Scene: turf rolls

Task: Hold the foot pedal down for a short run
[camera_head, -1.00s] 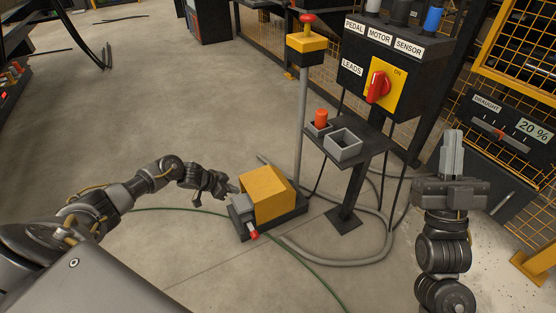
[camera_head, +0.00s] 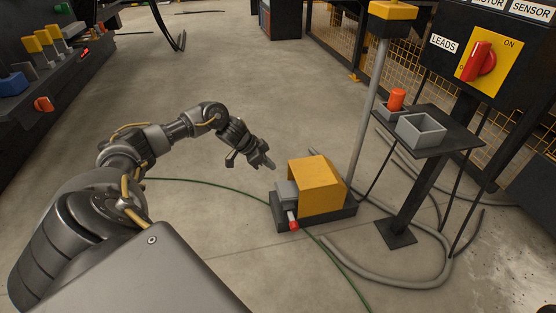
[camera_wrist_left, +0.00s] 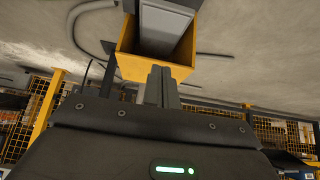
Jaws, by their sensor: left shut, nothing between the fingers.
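The foot pedal stands on the floor in the head view, with a yellow hood (camera_head: 318,190), a grey plate (camera_head: 287,191) at its open left end and a black base. A red-tipped part (camera_head: 293,222) sticks out at its front. My left gripper (camera_head: 269,164) is shut and empty, its tips just above and to the left of the grey plate, with a small gap showing. In the left wrist view the shut fingers (camera_wrist_left: 162,86) point at the yellow hood (camera_wrist_left: 128,66), with the grey plate (camera_wrist_left: 165,28) inside it. My right gripper is out of view.
A post with a yellow box (camera_head: 393,10) rises behind the pedal. A stand with a grey tray (camera_head: 420,131) and an orange part (camera_head: 397,98) is to its right. A red switch (camera_head: 481,60) is at upper right. A green cable (camera_head: 225,193) and grey hose cross the floor.

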